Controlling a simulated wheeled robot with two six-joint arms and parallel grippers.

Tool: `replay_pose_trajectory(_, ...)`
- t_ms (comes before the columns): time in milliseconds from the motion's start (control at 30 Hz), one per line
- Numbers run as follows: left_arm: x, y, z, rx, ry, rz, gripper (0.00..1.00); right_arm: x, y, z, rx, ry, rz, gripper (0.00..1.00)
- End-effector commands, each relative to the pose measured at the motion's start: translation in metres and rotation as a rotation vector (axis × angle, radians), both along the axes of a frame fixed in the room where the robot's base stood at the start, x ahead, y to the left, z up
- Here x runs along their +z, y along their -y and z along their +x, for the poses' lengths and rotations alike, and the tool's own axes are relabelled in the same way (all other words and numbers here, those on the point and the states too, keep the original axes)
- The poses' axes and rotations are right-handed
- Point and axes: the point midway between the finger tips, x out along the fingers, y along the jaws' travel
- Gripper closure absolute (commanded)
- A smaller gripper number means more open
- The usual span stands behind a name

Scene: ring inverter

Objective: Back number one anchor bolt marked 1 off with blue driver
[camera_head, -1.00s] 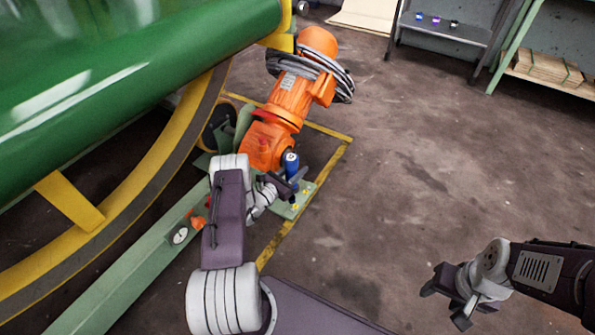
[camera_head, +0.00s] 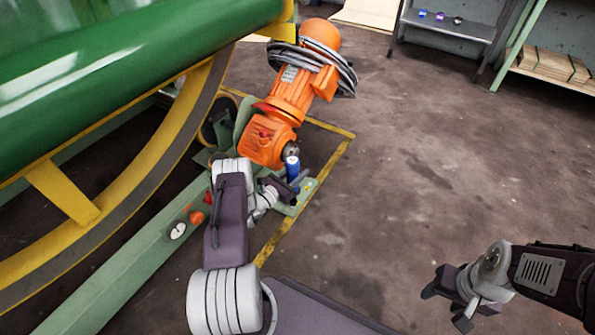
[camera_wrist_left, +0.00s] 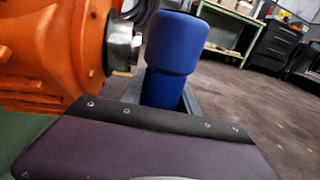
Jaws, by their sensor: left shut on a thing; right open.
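The blue driver (camera_head: 292,168) stands roughly upright beside the orange gear motor (camera_head: 268,142), over the green base plate. My left gripper (camera_head: 290,184) is shut on the driver. In the left wrist view the driver (camera_wrist_left: 172,58) rises between the fingers, close to the motor's metal shaft end (camera_wrist_left: 123,46). The anchor bolt marked 1 and the driver's lower tip are hidden from me. Yellow spots (camera_head: 308,187) show on the base plate to the right of the gripper. My right gripper (camera_head: 452,299) is open and empty over bare floor at the lower right.
A large green drum (camera_head: 120,60) with a yellow ring frame fills the left. A green beam (camera_head: 120,262) with a gauge (camera_head: 177,231) runs along the lower left. A shelf (camera_head: 450,28) with small coloured items stands at the back. Floor at the right is clear.

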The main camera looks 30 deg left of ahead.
Motion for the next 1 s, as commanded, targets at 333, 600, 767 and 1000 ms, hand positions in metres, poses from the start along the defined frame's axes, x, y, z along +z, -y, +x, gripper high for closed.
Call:
replay_pose_trajectory(333, -0.014, -0.001, 0.001, 0.0, 0.006, 0.002, 1.0, -0.013, 0.0, 0.0, 0.0, 0.0, 0.0, 0.48)
replay_pose_trajectory(600, -0.016, -0.001, 0.001, 0.0, 0.005, 0.001, 1.0, -0.014, 0.0, 0.0, 0.0, 0.0, 0.0, 0.48)
replay_pose_trajectory(767, -0.018, 0.0, 0.001, 0.0, 0.005, 0.001, 1.0, -0.016, 0.0, 0.0, 0.0, 0.0, 0.0, 0.48)
replay_pose_trajectory(1000, -0.021, 0.0, 0.001, 0.0, 0.005, 0.001, 1.0, -0.019, 0.0, 0.0, 0.0, 0.0, 0.0, 0.48)
